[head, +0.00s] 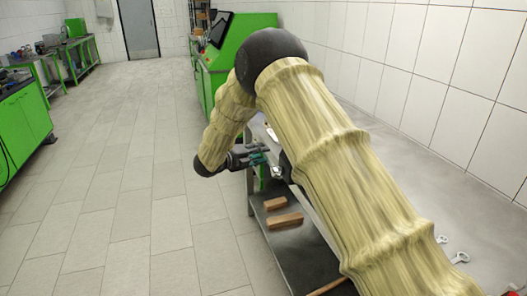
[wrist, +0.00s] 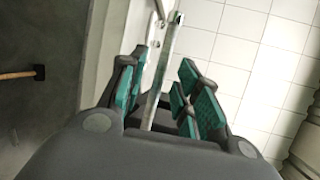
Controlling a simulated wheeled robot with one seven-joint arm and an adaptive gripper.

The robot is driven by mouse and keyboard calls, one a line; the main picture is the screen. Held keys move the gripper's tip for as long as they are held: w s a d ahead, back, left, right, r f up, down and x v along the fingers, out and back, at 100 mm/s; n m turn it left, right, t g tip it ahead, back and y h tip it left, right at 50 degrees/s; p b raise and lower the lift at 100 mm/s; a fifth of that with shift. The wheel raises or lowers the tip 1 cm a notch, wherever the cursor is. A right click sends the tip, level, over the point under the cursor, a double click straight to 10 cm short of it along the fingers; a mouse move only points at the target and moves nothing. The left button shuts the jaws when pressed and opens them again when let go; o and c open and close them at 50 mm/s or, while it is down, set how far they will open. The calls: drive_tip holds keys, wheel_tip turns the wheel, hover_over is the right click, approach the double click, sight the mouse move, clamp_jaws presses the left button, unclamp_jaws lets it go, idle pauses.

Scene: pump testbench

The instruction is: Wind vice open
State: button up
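In the wrist view a slim metal bar (wrist: 163,75), which looks like the vice's handle, runs between the teal-padded fingers of my gripper (wrist: 165,88). The fingers stand apart on either side of the bar, with a visible gap on the right. I cannot tell whether the left pads touch it. In the head view my gripper (head: 262,158) is low beside the bench's left edge, with its fingers pointing right. The vice body is mostly hidden behind my arm, so its jaw opening cannot be seen.
The grey bench (head: 420,190) runs along the tiled wall, with small wrenches (head: 460,257) on it. Wooden blocks (head: 284,220) lie on its lower shelf (head: 310,258). A hammer (wrist: 22,74) shows in the wrist view. A green machine (head: 235,50) stands behind. The floor at left is clear.

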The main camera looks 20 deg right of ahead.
drive_tip(key=shift+x, duration=1.25)
clamp_jaws()
